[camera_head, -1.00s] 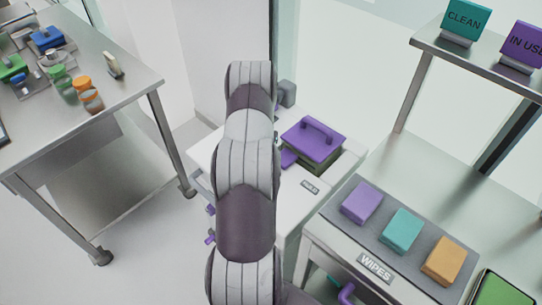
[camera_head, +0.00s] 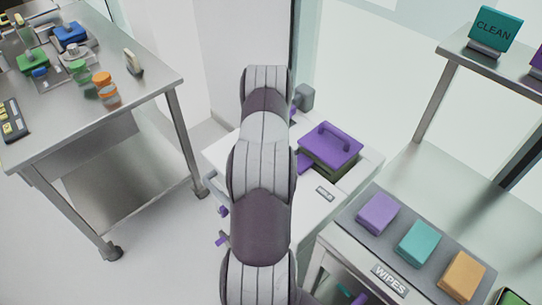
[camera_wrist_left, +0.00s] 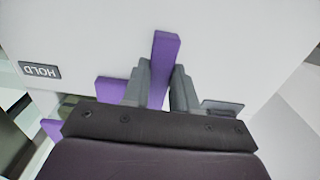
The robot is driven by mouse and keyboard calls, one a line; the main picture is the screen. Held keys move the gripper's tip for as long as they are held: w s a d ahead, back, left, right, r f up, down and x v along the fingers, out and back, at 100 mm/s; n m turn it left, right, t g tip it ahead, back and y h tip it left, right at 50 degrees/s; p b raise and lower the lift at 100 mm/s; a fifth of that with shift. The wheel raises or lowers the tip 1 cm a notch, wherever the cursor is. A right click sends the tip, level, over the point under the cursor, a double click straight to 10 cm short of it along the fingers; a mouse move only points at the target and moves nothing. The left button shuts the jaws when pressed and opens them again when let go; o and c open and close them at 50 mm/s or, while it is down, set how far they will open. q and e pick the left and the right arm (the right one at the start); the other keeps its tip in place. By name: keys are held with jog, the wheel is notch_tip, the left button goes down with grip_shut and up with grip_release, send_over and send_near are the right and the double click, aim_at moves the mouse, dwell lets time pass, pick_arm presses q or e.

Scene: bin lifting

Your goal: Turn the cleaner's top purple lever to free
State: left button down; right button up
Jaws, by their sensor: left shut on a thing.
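The cleaner is a white box (camera_head: 312,208) in the middle of the head view, with a purple handled lid (camera_head: 331,143) on top. Small purple levers (camera_head: 221,239) stick out low on its left side. In the left wrist view my left gripper (camera_wrist_left: 161,70) is shut on an upright purple lever (camera_wrist_left: 165,50) against the white face. Another purple piece (camera_wrist_left: 110,89) shows beside the left finger. A dark "HOLD" label (camera_wrist_left: 40,71) is on the face at left. My left arm hides this gripper in the head view. My right gripper is not in view.
A steel table (camera_head: 150,90) with jars and coloured items stands at left. At right, a bench holds a grey mat (camera_head: 350,213) with purple, teal and orange blocks, above a "WIPES" label (camera_head: 389,281). A shelf with a "CLEAN" sign (camera_head: 495,28) stands behind. Open floor lies between table and cleaner.

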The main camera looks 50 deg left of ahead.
pick_arm(q)
jog(key=shift+w+a+r, duration=0.1)
jog(key=c, duration=0.9)
grip_release()
notch_tip(320, 180, up, 13)
jog(key=shift+f+b, duration=0.2)
jog(key=shift+b, duration=0.3)
